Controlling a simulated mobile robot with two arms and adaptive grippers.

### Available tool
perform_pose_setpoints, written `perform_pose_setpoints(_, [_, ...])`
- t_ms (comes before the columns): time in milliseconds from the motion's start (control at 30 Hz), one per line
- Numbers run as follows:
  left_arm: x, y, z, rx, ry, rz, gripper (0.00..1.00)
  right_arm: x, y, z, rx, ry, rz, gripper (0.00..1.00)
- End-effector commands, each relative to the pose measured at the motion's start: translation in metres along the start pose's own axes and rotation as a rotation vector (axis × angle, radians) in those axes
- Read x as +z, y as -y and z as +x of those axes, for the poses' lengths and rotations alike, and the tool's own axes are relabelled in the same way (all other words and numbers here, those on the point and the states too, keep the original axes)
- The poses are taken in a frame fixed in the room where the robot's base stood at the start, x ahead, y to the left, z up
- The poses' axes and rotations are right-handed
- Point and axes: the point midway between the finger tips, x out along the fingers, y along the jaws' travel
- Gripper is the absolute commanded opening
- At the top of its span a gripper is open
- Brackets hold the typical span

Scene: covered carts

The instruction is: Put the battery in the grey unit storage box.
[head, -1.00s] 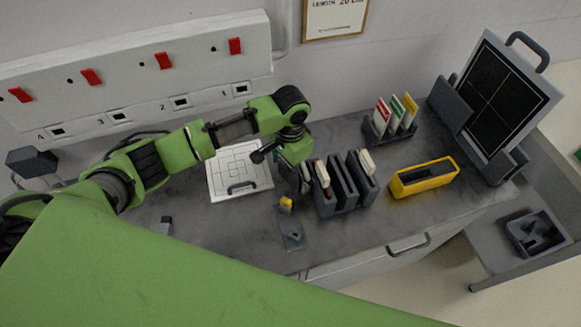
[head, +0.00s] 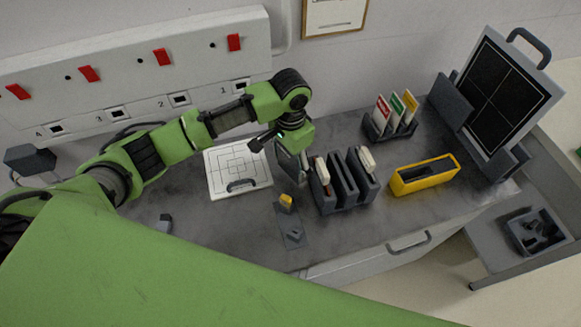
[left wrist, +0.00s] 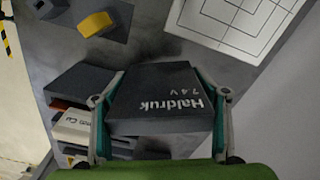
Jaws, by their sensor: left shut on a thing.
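My left gripper (head: 291,157) is shut on a dark grey battery (left wrist: 160,95) printed "Haldruk 7.4 V". In the left wrist view the teal-lined fingers (left wrist: 158,112) clamp its two sides. In the head view the gripper is at the left end of a dark grey slotted rack (head: 345,185); the battery is mostly hidden there. Whether it touches the rack I cannot tell. A grey open box (head: 514,232) with dark pieces in it sits on the lower surface at the right. I cannot tell which grey container is the named storage box. My right gripper is out of view.
A yellow open box (head: 425,176) stands right of the rack. A card holder (head: 378,131) and a tilted black panel (head: 495,90) stand behind. A white gridded board (head: 237,181) lies left of the gripper. A grey plate with a yellow piece (head: 286,201) lies in front.

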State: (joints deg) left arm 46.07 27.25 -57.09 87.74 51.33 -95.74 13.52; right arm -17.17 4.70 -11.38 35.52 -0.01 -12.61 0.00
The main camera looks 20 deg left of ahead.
Motion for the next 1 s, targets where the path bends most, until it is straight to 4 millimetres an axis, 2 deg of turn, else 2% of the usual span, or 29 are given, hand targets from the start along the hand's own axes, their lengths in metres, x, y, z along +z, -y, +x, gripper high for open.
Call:
perform_pose_setpoints(367, [0.010, -0.051, -0.059, 0.000, -0.006, 0.006, 0.34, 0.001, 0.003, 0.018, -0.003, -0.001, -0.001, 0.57])
perform_pose_setpoints(600, [0.020, -0.097, -0.079, 0.001, -0.004, 0.006, 0.34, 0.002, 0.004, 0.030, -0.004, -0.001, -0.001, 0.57])
perform_pose_setpoints(700, [0.024, -0.111, -0.090, -0.002, -0.003, 0.005, 0.34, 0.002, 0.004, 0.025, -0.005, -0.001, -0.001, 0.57])
perform_pose_setpoints(1000, [0.030, -0.135, -0.099, 0.000, -0.001, 0.002, 0.34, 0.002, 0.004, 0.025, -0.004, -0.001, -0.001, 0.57])
